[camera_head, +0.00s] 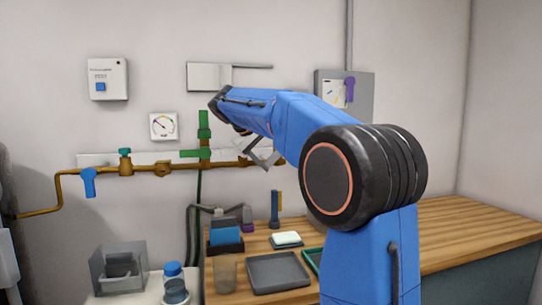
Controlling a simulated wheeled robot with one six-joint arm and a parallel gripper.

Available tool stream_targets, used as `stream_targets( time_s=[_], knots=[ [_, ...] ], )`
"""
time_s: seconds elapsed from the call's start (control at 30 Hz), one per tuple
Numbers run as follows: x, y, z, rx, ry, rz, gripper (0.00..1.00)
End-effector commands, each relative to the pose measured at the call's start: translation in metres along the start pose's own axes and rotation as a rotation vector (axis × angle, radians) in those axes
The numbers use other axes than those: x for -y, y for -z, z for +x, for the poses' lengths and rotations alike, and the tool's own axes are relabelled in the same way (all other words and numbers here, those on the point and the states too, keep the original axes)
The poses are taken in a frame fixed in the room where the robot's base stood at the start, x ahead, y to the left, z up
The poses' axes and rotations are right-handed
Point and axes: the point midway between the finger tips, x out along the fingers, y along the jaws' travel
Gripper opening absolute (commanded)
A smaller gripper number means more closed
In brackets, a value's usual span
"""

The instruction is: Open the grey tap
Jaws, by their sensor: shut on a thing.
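A brass pipe (225,166) runs along the wall at the left and passes behind my arm. My gripper (262,157) is at the pipe's right part, just below my blue forearm, and is small in view. Its jaws are shut on the grey tap there. The tap's handle and body are mostly hidden by the gripper and the arm, so I cannot tell the handle's angle.
A blue tap (89,182) and a green-handled valve (195,154) sit on the same pipe to the left. A gauge (163,126) hangs above. Below, the wooden bench (450,228) carries a grey tray (277,272); a blue-capped bottle (174,285) stands left.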

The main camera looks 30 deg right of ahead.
Motion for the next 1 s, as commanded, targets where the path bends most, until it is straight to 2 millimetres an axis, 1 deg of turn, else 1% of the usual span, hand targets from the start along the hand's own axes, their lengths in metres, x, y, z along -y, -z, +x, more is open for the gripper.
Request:
stream_targets(
  time_s=[0.03, 0.23, 0.6, 0.63, 0.67, 0.7, 1.0],
  knots=[
    [0.0027, -0.0014, 0.002, 0.003, -0.03, -0.017, 0.22],
    [0.0019, -0.0027, 0.0055, 0.003, -0.12, -0.051, 0.22],
    [0.0018, -0.0028, 0.0059, 0.002, -0.137, -0.058, 0.22],
    [0.0018, -0.0028, 0.0059, 0.002, -0.137, -0.058, 0.65],
    [0.0018, -0.0028, 0.0059, 0.002, -0.136, -0.058, 0.72],
    [0.0018, -0.0027, 0.0059, 0.002, -0.136, -0.058, 0.81],
    [0.0015, -0.0023, 0.0049, 0.0, -0.136, -0.057, 0.81]
  ],
)
